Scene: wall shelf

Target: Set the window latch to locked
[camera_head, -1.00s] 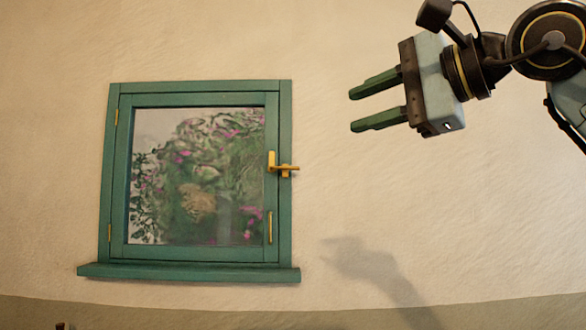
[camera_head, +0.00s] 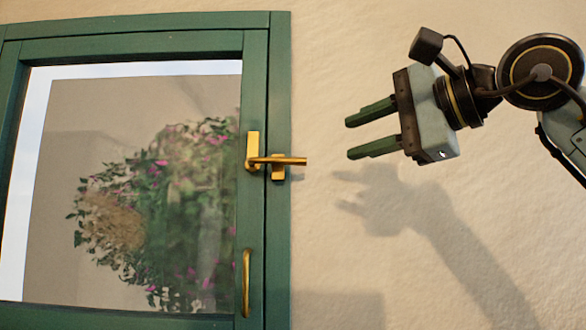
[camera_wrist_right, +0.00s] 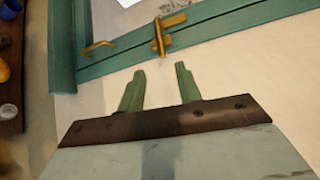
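The green-framed window (camera_head: 256,70) fills the left half of the head view and its sash sits flush in the frame. The brass latch (camera_head: 277,161) is on its right side, with its lever lying horizontal and pointing right across a small catch on the frame. The latch also shows in the right wrist view (camera_wrist_right: 160,36), just beyond the fingertips. My right gripper (camera_head: 347,138) is open and empty, to the right of the latch and apart from it. It also shows in the wrist view (camera_wrist_right: 160,68), with its two green fingers spread. My left gripper is not in view.
A brass pull handle (camera_head: 246,282) is on the sash below the latch. The plaster wall (camera_head: 345,60) right of the window is bare. In the wrist view, a dark wooden shelf (camera_wrist_right: 12,110) with several small objects is at the left edge.

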